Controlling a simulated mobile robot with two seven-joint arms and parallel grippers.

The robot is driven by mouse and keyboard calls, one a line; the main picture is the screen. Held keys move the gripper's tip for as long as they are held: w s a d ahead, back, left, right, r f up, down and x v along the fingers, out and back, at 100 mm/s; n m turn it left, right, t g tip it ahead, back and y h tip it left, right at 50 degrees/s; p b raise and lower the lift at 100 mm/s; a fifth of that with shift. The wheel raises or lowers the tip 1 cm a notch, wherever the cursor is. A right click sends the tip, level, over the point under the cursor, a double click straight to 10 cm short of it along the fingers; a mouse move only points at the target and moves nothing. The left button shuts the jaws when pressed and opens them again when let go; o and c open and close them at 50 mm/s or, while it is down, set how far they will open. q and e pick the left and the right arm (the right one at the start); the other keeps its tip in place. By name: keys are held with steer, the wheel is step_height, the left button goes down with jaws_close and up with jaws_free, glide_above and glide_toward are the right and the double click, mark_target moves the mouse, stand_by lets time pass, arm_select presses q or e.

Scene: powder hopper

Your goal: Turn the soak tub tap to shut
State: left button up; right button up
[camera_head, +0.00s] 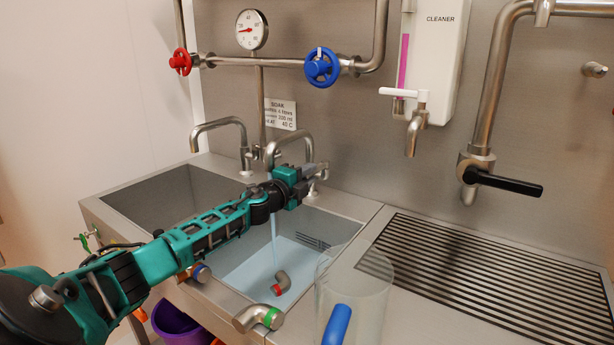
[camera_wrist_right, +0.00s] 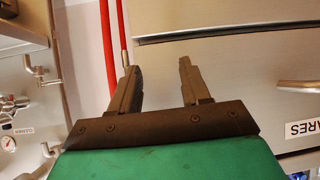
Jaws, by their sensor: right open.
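The soak tub (camera_head: 335,228) is the right basin and holds pale blue water. A thin stream falls into it. The soak tub tap (camera_head: 290,137) has a curved steel spout behind the basin. My left gripper (camera_head: 312,172) is at the tap, in front of its base, and partly hides it. Its fingers are small and dark, and I cannot tell whether they are open or closed on the tap handle. In the right wrist view my right gripper (camera_wrist_right: 157,72) is open and empty, facing steel drawer fronts.
A clear jug (camera_head: 362,290) with a blue handle stands at the front. Pipe fittings with red and green bands lie in the tub and on its front rim. A second tap (camera_head: 220,124) serves the left basin. A slatted drain (camera_head: 480,270) at right is clear.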

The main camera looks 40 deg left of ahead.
arm_select(q)
steer(key=c, duration=0.4)
steer(key=shift+w+d+p, duration=0.2)
steer(key=shift+d+p, duration=0.3)
steer(key=shift+d, duration=0.75)
steer(key=shift+w+d+r+p, duration=0.1)
steer(key=shift+w+d+p, duration=0.35)
steer(key=shift+d, duration=0.4)
steer(key=shift+w, duration=0.15)
